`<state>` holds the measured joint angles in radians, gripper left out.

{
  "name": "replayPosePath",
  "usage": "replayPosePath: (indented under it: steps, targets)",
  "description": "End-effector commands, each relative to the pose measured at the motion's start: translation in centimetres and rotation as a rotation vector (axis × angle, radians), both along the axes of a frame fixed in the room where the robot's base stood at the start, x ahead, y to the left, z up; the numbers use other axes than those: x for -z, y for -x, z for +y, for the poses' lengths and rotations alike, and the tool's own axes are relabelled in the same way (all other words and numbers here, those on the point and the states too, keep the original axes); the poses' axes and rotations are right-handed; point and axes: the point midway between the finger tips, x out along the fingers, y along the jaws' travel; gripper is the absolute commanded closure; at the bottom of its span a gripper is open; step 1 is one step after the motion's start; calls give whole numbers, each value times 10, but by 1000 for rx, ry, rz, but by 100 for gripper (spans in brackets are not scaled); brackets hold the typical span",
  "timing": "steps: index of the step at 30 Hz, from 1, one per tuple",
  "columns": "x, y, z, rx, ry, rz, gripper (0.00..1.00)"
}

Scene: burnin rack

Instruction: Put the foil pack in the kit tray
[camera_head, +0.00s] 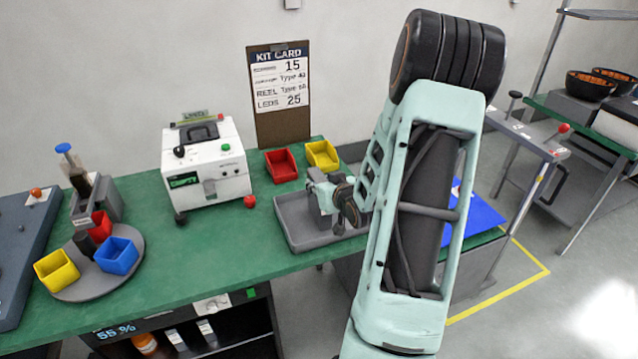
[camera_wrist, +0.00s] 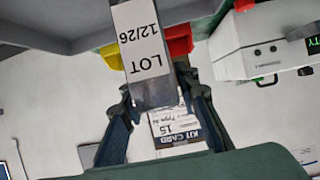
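The foil pack (camera_wrist: 143,50) is a pale, silvery block with a "LOT 12/26" label in the wrist view. My gripper (camera_wrist: 158,106) has a finger on each side of it and appears shut on its near end. In the head view my gripper (camera_head: 336,196) is over the grey kit tray (camera_head: 287,232), with a grey piece at its fingers. My arm covers the tray's right part. Whether the pack touches the tray floor I cannot tell.
A red bin (camera_head: 281,166) and a yellow bin (camera_head: 322,155) stand behind the tray. A white tester (camera_head: 207,165) is to the left, and a kit card board (camera_head: 281,95) stands at the back. A round turntable (camera_head: 97,281) holds small bins at the far left.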

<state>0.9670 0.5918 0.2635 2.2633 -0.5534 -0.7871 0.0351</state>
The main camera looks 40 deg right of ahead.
Motion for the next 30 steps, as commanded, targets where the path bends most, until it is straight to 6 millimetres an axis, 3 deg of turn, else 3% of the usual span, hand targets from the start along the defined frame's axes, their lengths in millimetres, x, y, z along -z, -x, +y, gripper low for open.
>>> replayPosePath:
  steps: [3, 15, 30]
  targets:
    - [0, 0, 0, 0, 0, 0, 57]
    - [-5, 2, 0, 1, 0, 0, 57]
    - [-42, 78, 18, 3, 3, 1, 57]
